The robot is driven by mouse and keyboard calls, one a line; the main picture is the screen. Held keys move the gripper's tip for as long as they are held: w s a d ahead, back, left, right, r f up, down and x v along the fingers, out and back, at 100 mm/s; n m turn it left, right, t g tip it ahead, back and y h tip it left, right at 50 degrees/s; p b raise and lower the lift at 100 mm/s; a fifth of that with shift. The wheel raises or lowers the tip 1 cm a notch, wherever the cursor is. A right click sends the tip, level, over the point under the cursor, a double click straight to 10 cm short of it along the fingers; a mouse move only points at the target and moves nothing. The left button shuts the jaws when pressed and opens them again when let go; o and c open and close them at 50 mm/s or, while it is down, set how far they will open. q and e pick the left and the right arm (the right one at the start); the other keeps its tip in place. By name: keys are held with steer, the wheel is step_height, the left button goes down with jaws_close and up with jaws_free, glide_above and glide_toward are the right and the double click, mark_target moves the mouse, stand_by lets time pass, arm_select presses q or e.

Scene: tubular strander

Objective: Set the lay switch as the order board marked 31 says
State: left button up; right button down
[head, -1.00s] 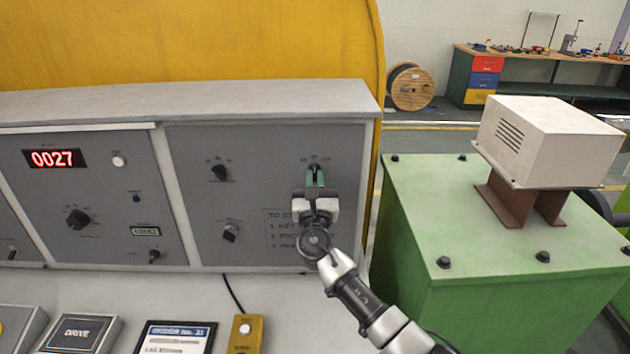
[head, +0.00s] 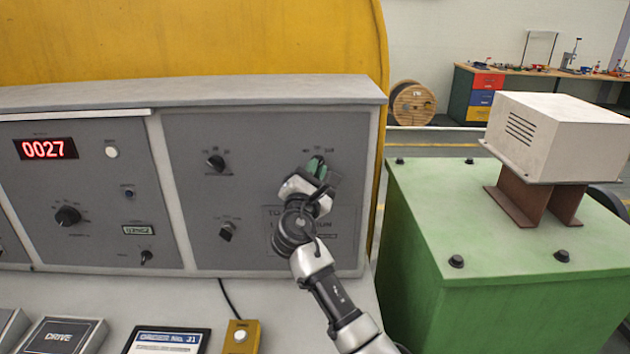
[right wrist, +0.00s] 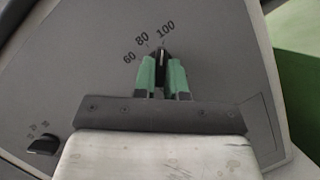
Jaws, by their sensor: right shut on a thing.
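My right gripper (head: 318,168) is shut on a dark switch knob at the upper right of the grey panel (head: 262,130). In the right wrist view the green fingers of my right gripper (right wrist: 162,75) flank the black knob (right wrist: 162,54). Marks 60, 80 and 100 stand around it, and its pale line appears to point toward 100. The fingers tilt to the upper right in the head view. The order board (head: 165,340), headed "ORDER No. 31", is cut off by the bottom edge; its lower lines are out of view. My left gripper is not in view.
Other knobs sit on the panel, one at upper left (head: 215,162) and one below it (head: 227,231). A display (head: 46,149) reads 0027. A yellow box with a button (head: 241,336) and a DRIVE plate (head: 62,336) are in front. A green cabinet (head: 430,230) stands at right.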

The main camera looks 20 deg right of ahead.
steer(key=shift+r+m+g+h+b, duration=0.3)
steer(key=shift+r+m, duration=0.15)
steer(key=shift+m, duration=0.35)
steer(key=c, duration=1.2)
jaws_free()
steer(key=shift+a, duration=0.1)
steer(key=shift+w+d+f, duration=0.1)
steer(key=shift+d+f, duration=0.2)
steer(key=shift+f, duration=0.05)
steer(key=shift+a, duration=0.15)
steer(key=b+v, duration=0.3)
steer(key=v, duration=0.8)
steer(key=shift+r, duration=0.1)
